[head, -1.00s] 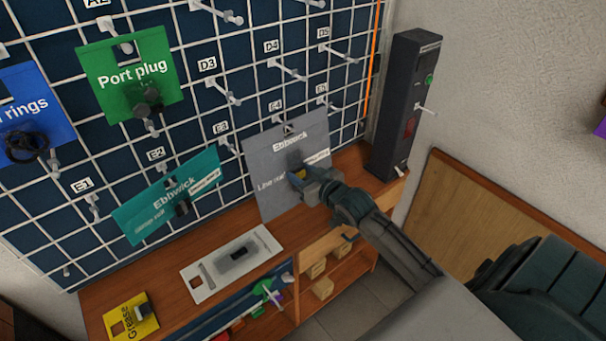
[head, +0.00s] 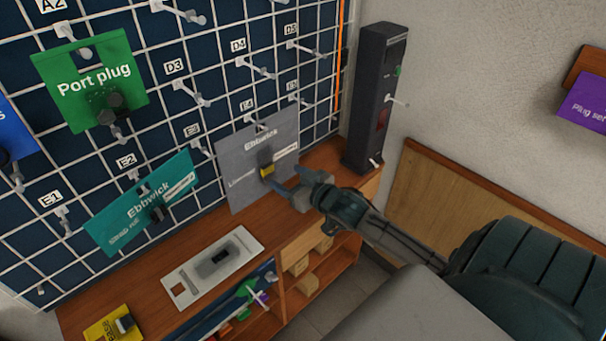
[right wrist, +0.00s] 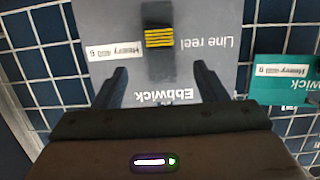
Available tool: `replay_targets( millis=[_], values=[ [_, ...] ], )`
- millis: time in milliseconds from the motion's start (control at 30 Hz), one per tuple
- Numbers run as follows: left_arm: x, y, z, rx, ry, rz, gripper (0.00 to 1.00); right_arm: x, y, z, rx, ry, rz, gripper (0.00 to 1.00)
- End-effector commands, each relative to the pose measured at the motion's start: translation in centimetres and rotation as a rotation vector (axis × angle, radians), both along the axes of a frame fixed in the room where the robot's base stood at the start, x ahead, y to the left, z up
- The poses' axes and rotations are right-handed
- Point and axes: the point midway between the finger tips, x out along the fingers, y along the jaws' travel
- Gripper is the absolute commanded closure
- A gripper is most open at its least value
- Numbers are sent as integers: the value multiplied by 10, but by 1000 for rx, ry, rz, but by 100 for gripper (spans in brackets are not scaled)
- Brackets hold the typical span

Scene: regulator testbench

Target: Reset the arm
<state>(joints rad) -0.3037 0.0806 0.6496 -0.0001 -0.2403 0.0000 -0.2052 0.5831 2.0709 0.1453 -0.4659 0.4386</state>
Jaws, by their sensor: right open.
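My right gripper (head: 287,179) is open and empty, just in front of the grey Ebbwick line reel card (head: 250,140) that hangs on the wall grid. The card carries a dark reel with a yellow block (head: 267,170). In the right wrist view the card appears upside down, with the yellow-striped reel (right wrist: 159,38) ahead of and between the two open fingers (right wrist: 159,88). The fingers look apart from the reel. My left gripper is not in view.
A teal Ebbwick card (head: 145,203) and a green Port plug card (head: 90,80) hang to the left. A white plate (head: 185,286) and a yellow card (head: 102,332) lie on the wooden bench. A dark upright box (head: 366,130) stands right of the grid. A purple card (head: 585,108) is at far right.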

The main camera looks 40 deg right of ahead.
Motion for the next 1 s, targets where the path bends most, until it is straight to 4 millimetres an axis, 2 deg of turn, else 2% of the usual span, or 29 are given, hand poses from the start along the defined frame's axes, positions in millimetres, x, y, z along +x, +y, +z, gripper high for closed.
replay_targets(
  millis=[100,333,500,767,867,1000],
  values=[
    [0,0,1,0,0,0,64,-22,-2,4,-7,3,3,34],
    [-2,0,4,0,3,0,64,-49,-4,10,-3,2,1,34],
    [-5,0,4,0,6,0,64,-58,-4,13,-1,0,1,34],
    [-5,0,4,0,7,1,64,-59,-4,13,1,-2,1,34],
    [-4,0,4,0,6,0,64,-62,-3,9,-1,14,-15,34],
    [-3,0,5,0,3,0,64,-83,1,-16,-30,123,-101,34]
  ],
)
